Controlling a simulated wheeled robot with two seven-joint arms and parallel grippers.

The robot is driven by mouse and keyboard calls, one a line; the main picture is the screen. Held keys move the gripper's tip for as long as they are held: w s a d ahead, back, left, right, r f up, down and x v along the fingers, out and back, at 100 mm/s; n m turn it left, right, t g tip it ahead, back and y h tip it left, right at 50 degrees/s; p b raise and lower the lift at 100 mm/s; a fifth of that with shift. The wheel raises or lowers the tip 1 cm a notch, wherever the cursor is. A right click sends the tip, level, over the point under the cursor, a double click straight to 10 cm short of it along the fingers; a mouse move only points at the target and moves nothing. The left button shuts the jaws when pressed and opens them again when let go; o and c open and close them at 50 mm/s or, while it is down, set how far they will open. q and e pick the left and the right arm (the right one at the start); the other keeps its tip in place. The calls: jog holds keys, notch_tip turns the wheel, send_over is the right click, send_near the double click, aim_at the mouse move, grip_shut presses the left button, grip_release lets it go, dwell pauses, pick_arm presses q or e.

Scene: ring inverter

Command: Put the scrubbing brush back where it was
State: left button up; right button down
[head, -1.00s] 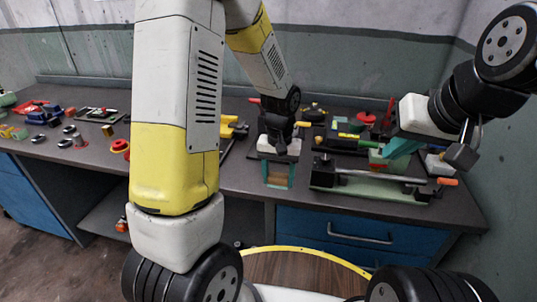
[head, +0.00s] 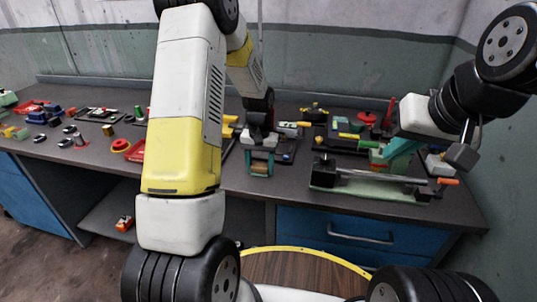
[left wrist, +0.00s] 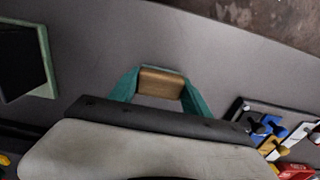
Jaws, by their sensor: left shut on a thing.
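My left gripper (head: 259,170) is near the table's front edge, in the middle of the head view. Its teal fingers are shut on a small brown wooden block, the scrubbing brush (left wrist: 161,84), which also shows between the fingers in the left wrist view. Only its wooden side shows; I cannot make out any bristles. The grey tabletop lies behind it in the wrist view. Whether the brush touches the table I cannot tell. My right gripper (head: 398,147) hangs over the right part of the table; its finger opening is not clear.
A long green-based fixture with an orange-handled rod (head: 370,185) lies at the table's front right. Several small tools and parts crowd the back right. The dark tabletop (head: 235,185) near my left gripper is bare.

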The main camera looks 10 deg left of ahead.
pick_arm(q)
jog(key=o, duration=1.3)
jog(key=shift+f, duration=0.1)
notch_tip(320, 180, up, 12)
notch_tip(320, 180, up, 6)
jog(key=t, duration=0.1)
send_over(260, 165)
jog(key=s, duration=0.4)
jog(key=s+r+t, duration=0.1)
jog(key=s+r, duration=0.2)
jog(key=s, duration=0.3)
jog(key=s+d+r+t+h, duration=0.1)
jog(key=s+r+t, duration=0.1)
jog(key=s, duration=0.5)
jog(key=s+d+r+t+h, duration=0.1)
jog(key=s+r+t, duration=0.1)
jog(key=s+r, duration=0.3)
jog(key=shift+s+d, duration=0.1)
jog(key=shift+s, duration=1)
